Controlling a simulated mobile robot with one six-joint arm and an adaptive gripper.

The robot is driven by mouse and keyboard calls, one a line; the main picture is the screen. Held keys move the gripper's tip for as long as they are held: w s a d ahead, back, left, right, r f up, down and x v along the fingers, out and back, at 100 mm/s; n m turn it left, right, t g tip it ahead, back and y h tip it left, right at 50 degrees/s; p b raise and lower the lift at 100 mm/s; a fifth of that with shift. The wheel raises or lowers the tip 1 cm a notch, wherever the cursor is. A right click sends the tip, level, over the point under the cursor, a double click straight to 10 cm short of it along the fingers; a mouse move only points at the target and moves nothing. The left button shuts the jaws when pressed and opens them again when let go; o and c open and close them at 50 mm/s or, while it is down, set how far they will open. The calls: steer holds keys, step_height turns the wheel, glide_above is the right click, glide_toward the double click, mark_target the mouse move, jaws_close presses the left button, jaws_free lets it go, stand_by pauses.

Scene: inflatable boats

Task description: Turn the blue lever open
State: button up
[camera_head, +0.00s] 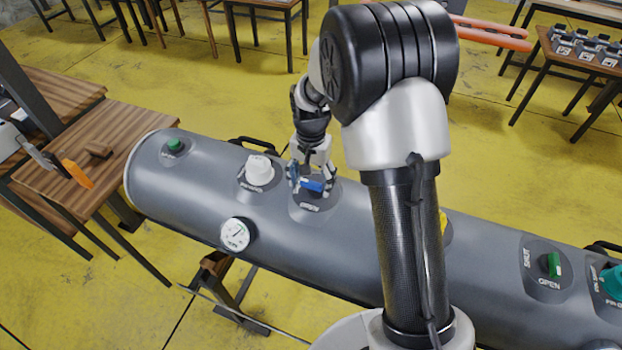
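The blue lever (313,186) sits on a dark round plate on top of the long grey boat tube. It points roughly sideways, and white lettering that appears to read OPEN shows just below it. My gripper (312,179) is directly over the lever, reaching down from behind it. Its fingers are spread, one on the left and one on the right of the lever. I cannot tell whether either finger touches it. Part of the lever's base is hidden by the gripper.
A white knob (259,171) stands close left of the lever, with a pressure gauge (236,235) below. A green knob (175,145) is at the far left, a green lever (553,264) at the right. My arm hides the tube's middle. Wooden tables (125,125) stand left.

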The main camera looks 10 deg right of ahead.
steer(key=c, duration=0.9)
steer(key=shift+o, duration=0.2)
steer(key=shift+n, duration=0.3)
steer(key=n, duration=0.2)
steer(key=n+p, duration=0.1)
steer(key=shift+s+a+n, duration=0.15)
steer(key=shift+s+n, duration=0.1)
steer(key=shift+n, duration=0.15)
steer(key=n, duration=0.3)
steer(key=n+p, duration=0.1)
steer(key=shift+s+n, duration=0.3)
steer(key=n, duration=0.4)
steer(key=shift+s+p, duration=0.3)
steer(key=shift+p, duration=0.05)
steer(key=shift+s+d+n, duration=0.1)
steer(key=shift+d+n, duration=0.05)
steer(key=shift+n, duration=1.05)
steer(key=shift+s+d+n, duration=0.1)
steer(key=shift+d+n, duration=0.05)
steer(key=shift+n, duration=1.05)
steer(key=o, duration=1)
